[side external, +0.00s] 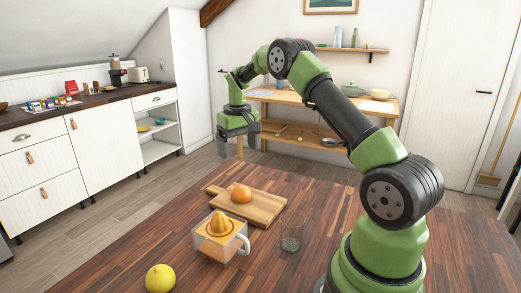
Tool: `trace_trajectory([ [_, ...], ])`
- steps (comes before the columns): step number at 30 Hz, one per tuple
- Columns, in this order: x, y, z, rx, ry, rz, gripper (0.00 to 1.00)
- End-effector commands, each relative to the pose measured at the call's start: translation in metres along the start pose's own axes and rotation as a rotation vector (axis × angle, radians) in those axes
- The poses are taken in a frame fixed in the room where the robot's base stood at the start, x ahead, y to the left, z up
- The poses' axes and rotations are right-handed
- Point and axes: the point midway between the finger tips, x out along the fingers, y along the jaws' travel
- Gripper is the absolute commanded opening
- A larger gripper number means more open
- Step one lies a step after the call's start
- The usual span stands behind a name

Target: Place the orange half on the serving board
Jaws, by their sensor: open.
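The orange half (241,194) sits on the wooden serving board (262,208), near the middle of its flat surface. The board lies on the dark wood table, with its handle toward the upper left. My gripper (237,150) is open and empty. In the picture it is above the orange half and the board, with clear space between. Its fingers point down. Whether the orange half's cut face is up or down is too small to tell.
A juicer with a clear jug (219,240) stands in front of the board. An empty glass (291,232) stands right of the juicer, near my arm's base. A lemon (160,279) lies at the front left. The table's left and right parts are mostly clear.

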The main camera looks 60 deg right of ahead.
Motion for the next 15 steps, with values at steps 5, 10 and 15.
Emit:
trace_trajectory([
  [5, -0.075, -0.046, 0.029, -0.028, 0.114, -0.043, 0.86],
  [10, -0.136, -0.085, 0.085, -0.048, 0.225, -0.111, 0.86],
  [15, -0.171, -0.109, 0.156, -0.064, 0.325, -0.198, 0.86],
])
